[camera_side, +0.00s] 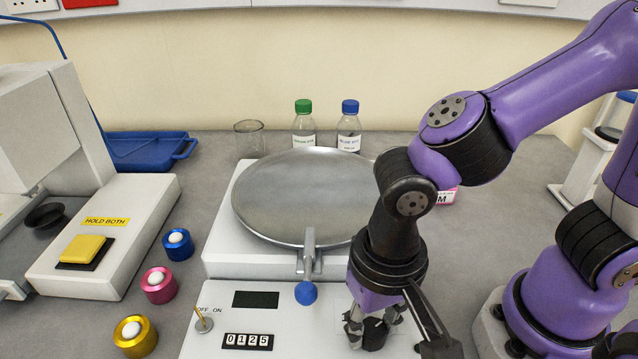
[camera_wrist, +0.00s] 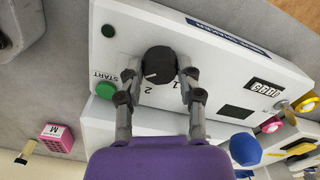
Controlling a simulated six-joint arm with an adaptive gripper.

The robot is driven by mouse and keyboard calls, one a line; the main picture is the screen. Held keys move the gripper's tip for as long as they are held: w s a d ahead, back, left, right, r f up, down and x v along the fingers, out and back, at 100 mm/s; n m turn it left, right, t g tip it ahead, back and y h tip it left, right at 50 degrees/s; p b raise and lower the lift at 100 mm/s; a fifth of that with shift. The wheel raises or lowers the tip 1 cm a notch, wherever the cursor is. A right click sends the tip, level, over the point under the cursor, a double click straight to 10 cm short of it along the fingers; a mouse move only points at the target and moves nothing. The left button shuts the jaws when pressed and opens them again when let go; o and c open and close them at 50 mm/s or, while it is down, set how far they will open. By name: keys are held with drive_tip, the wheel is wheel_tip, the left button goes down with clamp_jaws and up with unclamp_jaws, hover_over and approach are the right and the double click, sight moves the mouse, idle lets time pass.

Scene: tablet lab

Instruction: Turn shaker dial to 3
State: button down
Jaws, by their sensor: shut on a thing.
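The shaker is a white box with a round metal platform (camera_side: 305,195) and a white control panel (camera_side: 215,345) in front. Its black dial (camera_side: 375,335) is at the panel's right side; the wrist view shows the dial (camera_wrist: 159,60) with a white pointer mark toward the lower left. The printed 2 and 1 show beside the dial in the wrist view; no 3 is visible, and my left finger covers part of the panel there. My gripper (camera_side: 371,328) is shut on the dial from above, and its two fingers (camera_wrist: 160,72) lie on either side of it.
A green START button (camera_wrist: 105,89) is beside the dial. A toggle switch (camera_side: 204,322), a counter (camera_side: 247,341) and a blue-knobbed lever (camera_side: 306,292) are left of my gripper. Two capped bottles (camera_side: 304,125) and a beaker (camera_side: 249,138) stand behind the platform.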

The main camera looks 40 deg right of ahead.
sight(373, 328)
idle(0.4)
drive_tip(key=shift+c, duration=2.4)
unclamp_jaws()
drive_tip(key=shift+r, duration=0.1)
wheel_tip(373, 328, up, 12)
